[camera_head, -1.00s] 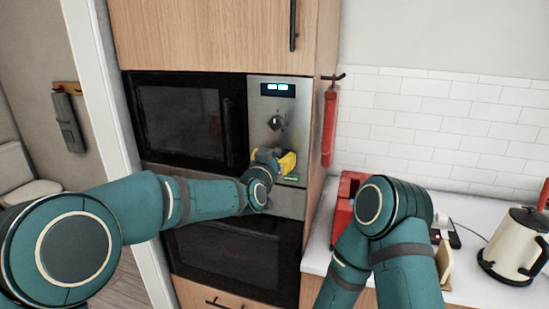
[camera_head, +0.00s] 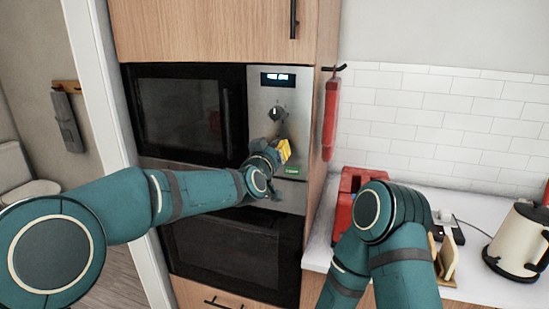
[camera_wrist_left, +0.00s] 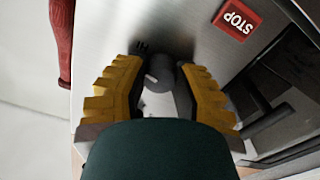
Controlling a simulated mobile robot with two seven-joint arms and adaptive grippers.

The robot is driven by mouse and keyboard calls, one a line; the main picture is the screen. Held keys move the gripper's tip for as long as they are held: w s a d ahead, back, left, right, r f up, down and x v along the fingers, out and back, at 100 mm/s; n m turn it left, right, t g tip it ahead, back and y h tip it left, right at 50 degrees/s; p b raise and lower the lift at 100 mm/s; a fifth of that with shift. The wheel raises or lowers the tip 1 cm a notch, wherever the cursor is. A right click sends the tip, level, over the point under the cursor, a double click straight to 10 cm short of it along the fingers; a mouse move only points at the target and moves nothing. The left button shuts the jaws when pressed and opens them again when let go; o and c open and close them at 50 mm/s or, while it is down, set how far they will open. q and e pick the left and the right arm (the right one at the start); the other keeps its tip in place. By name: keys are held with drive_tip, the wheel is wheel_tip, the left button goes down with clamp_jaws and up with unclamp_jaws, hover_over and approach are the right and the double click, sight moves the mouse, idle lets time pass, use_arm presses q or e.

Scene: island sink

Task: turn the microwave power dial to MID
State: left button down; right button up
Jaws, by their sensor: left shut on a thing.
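The microwave (camera_head: 185,115) is built into the tall cabinet, with a grey control panel (camera_head: 290,98) at its right. A round dial (camera_head: 277,113) shows uncovered on the upper panel, under the lit display. A lower grey dial (camera_wrist_left: 162,74) shows in the left wrist view, between the yellow fingers of my left gripper (camera_wrist_left: 162,85). My left gripper is shut on this lower dial; in the head view the gripper (camera_head: 283,149) hides it.
A red STOP button (camera_wrist_left: 238,18) lies close to the fingers in the left wrist view. A red hanging object (camera_head: 330,115) is at the panel's right. A kettle (camera_head: 519,240) stands on the counter.

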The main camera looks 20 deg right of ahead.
use_arm(q)
drive_tip(key=shift+d+n+b, duration=0.1)
drive_tip(key=shift+n+b, duration=2.4)
drive_tip(key=shift+n, duration=1.6)
use_arm(e)
drive_tip(key=shift+s+a+f, duration=0.1)
drive_tip(key=shift+s+f, duration=0.1)
drive_tip(key=shift+f, duration=0.75)
drive_tip(key=shift+s+f, duration=0.25)
drive_tip(key=shift+f, duration=0.65)
drive_tip(key=shift+s+a+f, duration=0.1)
drive_tip(key=shift+s+f, duration=0.1)
drive_tip(key=shift+f, duration=0.75)
use_arm(q)
drive_tip(key=c, duration=0.7)
unclamp_jaws()
drive_tip(key=shift+o, duration=0.2)
use_arm(e)
drive_tip(key=shift+d, duration=0.1)
use_arm(q)
drive_tip(key=v, duration=1.2)
